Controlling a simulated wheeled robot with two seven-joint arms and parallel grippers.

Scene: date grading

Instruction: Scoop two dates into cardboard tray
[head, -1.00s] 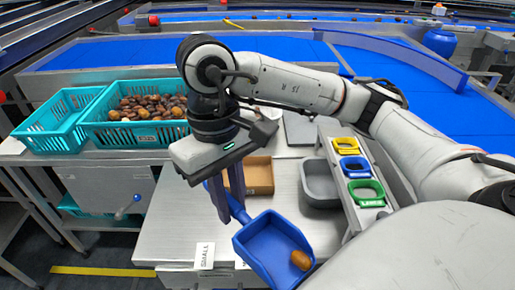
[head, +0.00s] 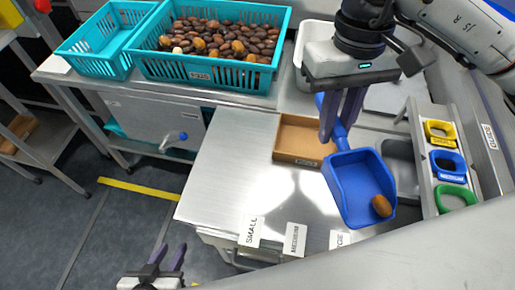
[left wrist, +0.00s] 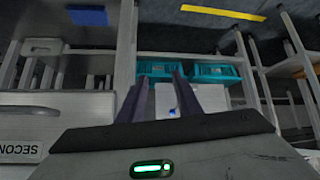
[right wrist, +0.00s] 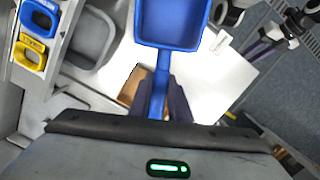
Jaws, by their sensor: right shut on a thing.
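My right gripper (head: 342,135) is shut on the handle of a blue scoop (head: 346,190) and holds it above the steel table. One brown date (head: 381,206) lies at the front right of the scoop's pan. The right wrist view shows the scoop (right wrist: 170,42) too, cut off by the top edge, with no date visible in that part. My left gripper (head: 166,260) is open and empty at the bottom left, away from the table.
A teal crate (head: 200,70) full of dates stands at the back left beside an empty teal crate (head: 97,62). A grey bin (head: 402,165) and a rack (head: 424,165) with yellow, blue and green rings stand right. SMALL (head: 249,231) and MEDIUM (head: 295,239) labels line the front edge.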

